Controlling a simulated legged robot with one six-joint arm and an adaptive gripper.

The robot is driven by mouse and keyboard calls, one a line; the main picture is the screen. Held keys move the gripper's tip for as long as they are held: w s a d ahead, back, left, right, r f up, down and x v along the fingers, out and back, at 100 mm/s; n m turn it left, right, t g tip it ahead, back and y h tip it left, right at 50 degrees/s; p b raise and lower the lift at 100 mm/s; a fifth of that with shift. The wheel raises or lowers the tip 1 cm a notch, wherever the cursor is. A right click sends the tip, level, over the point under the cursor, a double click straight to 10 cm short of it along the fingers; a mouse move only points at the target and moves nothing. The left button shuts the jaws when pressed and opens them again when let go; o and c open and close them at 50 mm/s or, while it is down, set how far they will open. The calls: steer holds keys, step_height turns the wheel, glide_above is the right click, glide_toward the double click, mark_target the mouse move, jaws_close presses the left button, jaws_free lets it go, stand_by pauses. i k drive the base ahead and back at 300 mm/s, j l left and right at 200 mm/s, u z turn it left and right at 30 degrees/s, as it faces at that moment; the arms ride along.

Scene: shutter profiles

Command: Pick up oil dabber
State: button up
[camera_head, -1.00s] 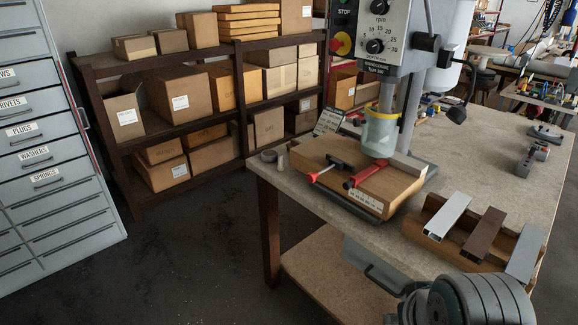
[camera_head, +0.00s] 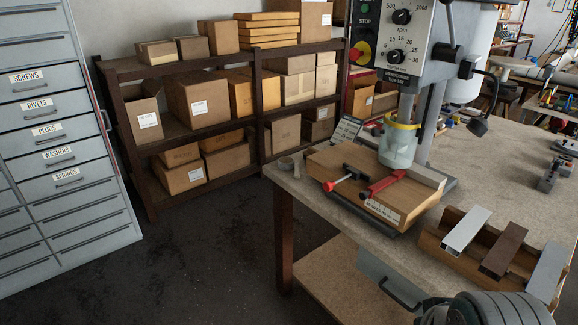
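I cannot pick out the oil dabber with certainty. My gripper is not in view. A rounded, ribbed dark part of my own body fills the bottom right corner and hides the bench edge there.
A drill press (camera_head: 404,35) stands on the bench above a wooden jig (camera_head: 345,158) with a red clamp (camera_head: 383,184). A wooden holder (camera_head: 432,245) carries three profiles at the right. Shelves of boxes (camera_head: 197,98) and a drawer cabinet (camera_head: 60,130) stand behind open floor.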

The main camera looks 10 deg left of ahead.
mark_target(296, 175)
steer(key=i+j, duration=0.45)
steer(key=i+j+z, duration=0.15)
steer(key=i+j, duration=0.65)
steer(key=i+j+z, duration=0.15)
steer(key=i+j, duration=0.25)
steer(key=j, duration=0.2)
steer(key=i+j, duration=0.4)
steer(key=j+z, duration=0.05)
steer(key=j, duration=0.05)
